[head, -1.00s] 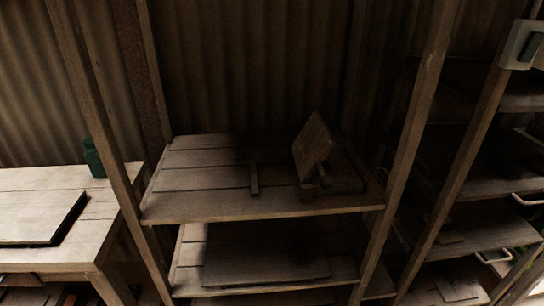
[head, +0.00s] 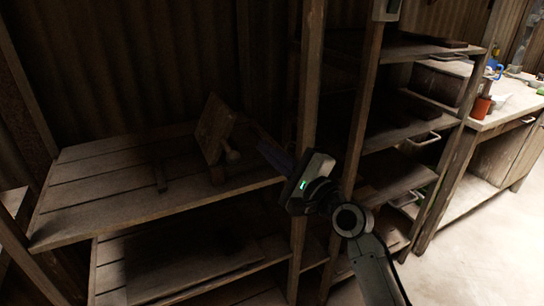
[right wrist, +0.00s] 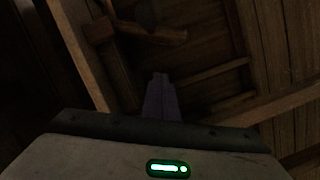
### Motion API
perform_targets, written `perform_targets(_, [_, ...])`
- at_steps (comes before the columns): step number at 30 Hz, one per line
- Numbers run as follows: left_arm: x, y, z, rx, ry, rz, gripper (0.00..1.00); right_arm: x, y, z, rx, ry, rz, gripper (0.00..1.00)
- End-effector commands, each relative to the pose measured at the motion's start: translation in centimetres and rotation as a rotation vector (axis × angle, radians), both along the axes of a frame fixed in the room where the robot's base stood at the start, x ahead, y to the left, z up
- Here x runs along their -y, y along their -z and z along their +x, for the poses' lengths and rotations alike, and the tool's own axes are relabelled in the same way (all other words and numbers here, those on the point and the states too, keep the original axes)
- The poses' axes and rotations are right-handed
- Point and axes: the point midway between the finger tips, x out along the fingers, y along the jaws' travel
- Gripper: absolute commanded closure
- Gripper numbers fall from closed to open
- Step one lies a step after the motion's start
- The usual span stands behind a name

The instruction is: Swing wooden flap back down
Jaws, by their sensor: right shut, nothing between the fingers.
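The wooden flap (head: 214,126) stands raised and tilted on the shelf board (head: 110,199) in the head view. A rounded wooden knob (head: 232,156) shows at its lower right. My right gripper (head: 266,148) is to the right of the flap, in front of the shelf post, with its fingers pointing left towards the flap. A gap shows between them. In the right wrist view the fingers (right wrist: 160,80) are together and empty. Dark wooden parts show past them there, but I cannot tell which belongs to the flap. My left gripper is not in view.
A shelf post (head: 309,75) stands close to my right gripper. Another shelf is below. More shelves and a workbench with an orange container (head: 481,107) are at right.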

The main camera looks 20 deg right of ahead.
Motion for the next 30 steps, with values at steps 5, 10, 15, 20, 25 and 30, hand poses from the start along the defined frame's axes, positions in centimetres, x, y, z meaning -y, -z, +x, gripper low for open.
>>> perform_targets(5, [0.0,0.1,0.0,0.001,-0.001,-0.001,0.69,-1.1,-0.5,4.0,0.002,0.000,-0.001,1.00])
perform_targets(10, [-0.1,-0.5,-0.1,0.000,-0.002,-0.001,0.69,-2.9,-1.6,5.4,0.001,-0.003,0.002,1.00])
perform_targets(15, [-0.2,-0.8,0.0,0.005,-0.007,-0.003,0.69,-4.4,-2.3,5.3,-0.001,0.000,-0.001,1.00])
perform_targets(20, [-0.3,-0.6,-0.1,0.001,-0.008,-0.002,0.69,-4.9,-2.5,5.3,-0.001,0.001,-0.003,1.00])
perform_targets(25, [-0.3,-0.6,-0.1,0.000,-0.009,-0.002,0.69,-5.0,-2.4,5.3,0.000,0.001,-0.004,1.00])
perform_targets(30, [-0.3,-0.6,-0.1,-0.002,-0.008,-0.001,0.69,-5.0,-2.5,5.3,-0.001,0.001,-0.005,1.00])
